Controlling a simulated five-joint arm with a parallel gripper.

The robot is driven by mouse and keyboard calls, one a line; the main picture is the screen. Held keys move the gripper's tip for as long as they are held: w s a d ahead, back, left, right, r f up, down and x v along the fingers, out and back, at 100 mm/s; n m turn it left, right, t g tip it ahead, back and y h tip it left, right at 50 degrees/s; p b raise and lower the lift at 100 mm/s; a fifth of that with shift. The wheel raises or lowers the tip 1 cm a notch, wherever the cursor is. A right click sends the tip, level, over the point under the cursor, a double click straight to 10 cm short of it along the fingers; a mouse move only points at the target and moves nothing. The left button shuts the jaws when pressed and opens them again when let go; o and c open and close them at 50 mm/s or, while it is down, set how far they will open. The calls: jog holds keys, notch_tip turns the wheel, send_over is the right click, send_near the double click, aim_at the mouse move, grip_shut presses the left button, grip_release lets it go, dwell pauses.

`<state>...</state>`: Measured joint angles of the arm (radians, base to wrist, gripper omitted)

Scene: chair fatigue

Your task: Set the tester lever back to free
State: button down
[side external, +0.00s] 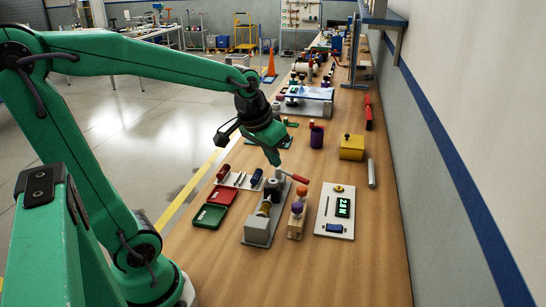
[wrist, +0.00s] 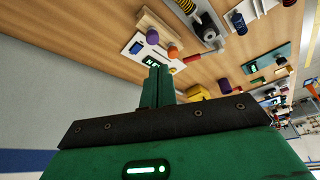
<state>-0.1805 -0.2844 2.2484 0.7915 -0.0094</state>
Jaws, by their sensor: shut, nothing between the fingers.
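The tester (side external: 262,224) is a grey bench device with a brass-coloured part and a dark round part on its base. Its lever has a red grip (side external: 299,178) that points to the right in the side view. The red grip also shows in the wrist view (wrist: 192,59), just right of the fingers. My gripper (side external: 276,162) is shut and empty, pointing down by the lever's inner end, left of the red grip. In the wrist view its green fingers (wrist: 159,72) are together. I cannot tell whether the fingertips touch the lever.
A white panel with a lit green display (side external: 343,207) lies right of the tester. A wooden block with orange and purple knobs (side external: 297,212) stands between. Red and green trays (side external: 208,216) lie left. A purple cup (side external: 317,137) and yellow box (side external: 352,148) stand behind.

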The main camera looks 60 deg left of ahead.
aim_at(295, 176)
jog(key=w+a+f+n+g, duration=0.1)
jog(key=w+a+f, duration=0.5)
jog(key=w+a, duration=0.1)
jog(key=shift+w+a+n, duration=0.2)
jog(key=shift+a+n, duration=0.2)
jog(key=shift+a, duration=0.05)
jog(key=shift+f, duration=0.15)
jog(key=shift+w+a+f, duration=0.4)
jog(key=shift+w+f, duration=0.7)
jog(key=shift+f, duration=0.6)
jog(key=shift+w+a+f, duration=0.35)
jog(key=shift+w+f, duration=0.7)
jog(key=shift+f, duration=0.65)
jog(key=shift+w+a+f, duration=0.4)
jog(key=shift+w+f, duration=0.7)
jog(key=shift+f, duration=0.6)
